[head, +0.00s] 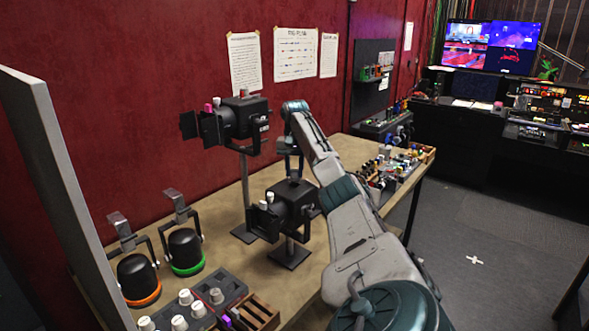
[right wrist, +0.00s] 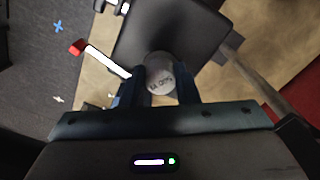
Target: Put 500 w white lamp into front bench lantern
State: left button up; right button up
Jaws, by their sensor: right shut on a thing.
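My right gripper (head: 293,172) is shut on a lamp with a round pale cap (right wrist: 160,76). Its small print is upside down and seems to read 500 W. The lamp's lower part is hidden. In the head view the fingers point down just above the front bench lantern (head: 290,208), a black housing on a stand. In the right wrist view the lantern's dark housing (right wrist: 165,28) lies below the lamp; I cannot tell whether they touch. My left gripper is not in view.
A second black lantern (head: 238,120) stands behind on a taller stand. At the left are two lanterns with an orange ring (head: 143,299) and a green ring (head: 187,268). A tray of white-capped lamps (head: 236,286) sits in front. Small items crowd the bench's right end.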

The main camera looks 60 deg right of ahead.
jog(key=shift+f+b, duration=0.6)
jog(key=shift+f, duration=0.45)
jog(key=o, duration=1)
jog(key=shift+o, duration=0.2)
notch_tip(320, 180, up, 6)
jog(key=p, duration=0.5)
jog(key=shift+r, duration=0.25)
notch_tip(320, 180, up, 3)
jog(key=shift+b, duration=0.4)
jog(key=shift+r, duration=0.6)
